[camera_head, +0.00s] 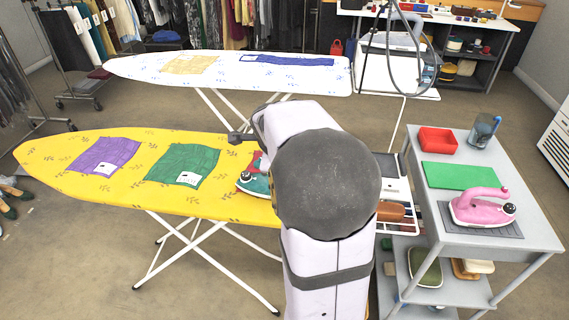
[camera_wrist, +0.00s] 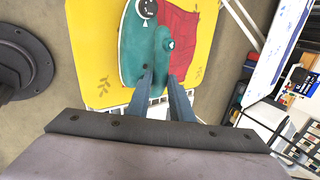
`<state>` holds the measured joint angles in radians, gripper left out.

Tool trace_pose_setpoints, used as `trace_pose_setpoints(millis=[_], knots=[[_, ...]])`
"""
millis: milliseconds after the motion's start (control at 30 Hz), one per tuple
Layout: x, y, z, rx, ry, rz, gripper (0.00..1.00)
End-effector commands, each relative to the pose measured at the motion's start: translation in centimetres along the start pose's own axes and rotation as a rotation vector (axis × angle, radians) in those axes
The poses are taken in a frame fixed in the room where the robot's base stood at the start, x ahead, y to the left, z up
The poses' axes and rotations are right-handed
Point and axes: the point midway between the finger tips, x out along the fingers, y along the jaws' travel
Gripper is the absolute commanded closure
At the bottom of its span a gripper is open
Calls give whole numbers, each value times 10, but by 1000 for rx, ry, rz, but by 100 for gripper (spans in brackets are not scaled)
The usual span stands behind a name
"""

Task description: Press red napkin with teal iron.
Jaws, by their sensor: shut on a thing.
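The teal iron (camera_head: 252,184) is at the right end of the yellow ironing board (camera_head: 60,154), partly hidden behind my arm in the head view. In the wrist view my gripper (camera_wrist: 163,80) is shut on the handle of the teal iron (camera_wrist: 132,56). The red napkin (camera_wrist: 192,32) lies on the yellow board right beside the iron, and the iron seems to cover part of it. Only a small bit of the red napkin (camera_head: 257,160) shows in the head view. Whether the iron's sole touches the napkin cannot be told.
A purple napkin (camera_head: 104,155) and a green napkin (camera_head: 183,164) lie on the same board. A white ironing board (camera_head: 130,67) stands behind.

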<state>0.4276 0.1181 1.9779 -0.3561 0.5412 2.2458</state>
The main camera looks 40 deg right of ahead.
Motion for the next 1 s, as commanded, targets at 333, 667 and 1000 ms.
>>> trace_pose_setpoints(millis=[333,667,1000], knots=[[1,3,18,-1,0,2,100],[0,2,21,-1,0,1,100],[0,3,36,-1,-2,-1,100]])
